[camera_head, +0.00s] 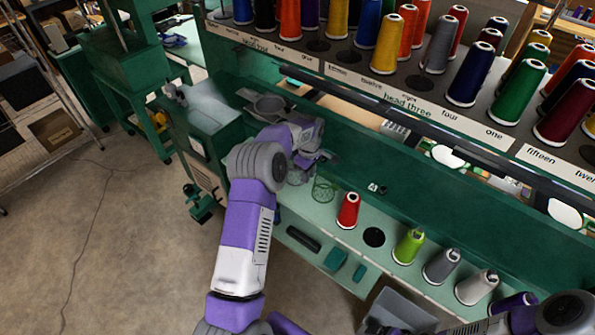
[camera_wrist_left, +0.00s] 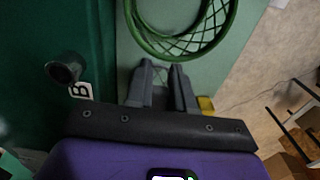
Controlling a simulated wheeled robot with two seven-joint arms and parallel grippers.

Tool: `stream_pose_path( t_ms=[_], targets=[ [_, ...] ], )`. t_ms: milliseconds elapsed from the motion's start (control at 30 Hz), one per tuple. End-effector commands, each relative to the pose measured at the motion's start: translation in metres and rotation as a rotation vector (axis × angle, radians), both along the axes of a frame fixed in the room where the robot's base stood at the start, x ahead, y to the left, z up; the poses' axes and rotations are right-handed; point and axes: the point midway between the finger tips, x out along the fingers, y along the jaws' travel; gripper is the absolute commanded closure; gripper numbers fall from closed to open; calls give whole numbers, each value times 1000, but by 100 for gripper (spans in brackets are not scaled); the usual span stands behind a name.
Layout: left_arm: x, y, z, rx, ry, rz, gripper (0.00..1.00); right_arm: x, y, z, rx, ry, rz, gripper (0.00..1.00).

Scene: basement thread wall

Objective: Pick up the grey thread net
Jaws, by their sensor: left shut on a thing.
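The grey thread net (camera_head: 296,178) is a small, pale mesh ring on the green lower ledge, partly hidden by my left gripper. My left gripper (camera_head: 303,166) reaches down over the ledge and is shut on the grey net. In the left wrist view, the fingers (camera_wrist_left: 163,84) are close together, with a bit of mesh (camera_wrist_left: 159,75) between their tips; most of the net is hidden there. A green thread net (camera_head: 323,189) stands just right of the gripper. It shows large in the wrist view (camera_wrist_left: 150,40).
A red thread cone (camera_head: 348,211) stands right of the green net, then an empty dark round spot (camera_head: 374,237) and a lime cone (camera_head: 408,247). Above is a rack (camera_head: 350,80) of several thread cones. A grey bin (camera_head: 402,305) is below the ledge.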

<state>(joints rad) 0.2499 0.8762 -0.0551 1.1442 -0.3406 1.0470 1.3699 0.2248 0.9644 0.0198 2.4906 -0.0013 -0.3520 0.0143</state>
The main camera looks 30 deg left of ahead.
Motion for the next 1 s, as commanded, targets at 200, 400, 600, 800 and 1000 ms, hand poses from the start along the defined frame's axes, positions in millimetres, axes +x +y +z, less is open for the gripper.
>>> stream_pose_path(
  t_ms=[200,400,600,800,1000],
  targets=[
    [0,0,0,0,0,0,100,0,0,0,0,0,0,13],
    [1,0,17,1,-5,1,100,0,0,0,0,0,0,13],
    [1,0,58,2,-5,0,100,0,0,-1,0,0,0,13],
    [1,0,90,1,-3,0,100,0,0,1,0,0,0,13],
    [0,0,101,0,0,0,100,0,0,1,0,0,0,13]
  ],
)
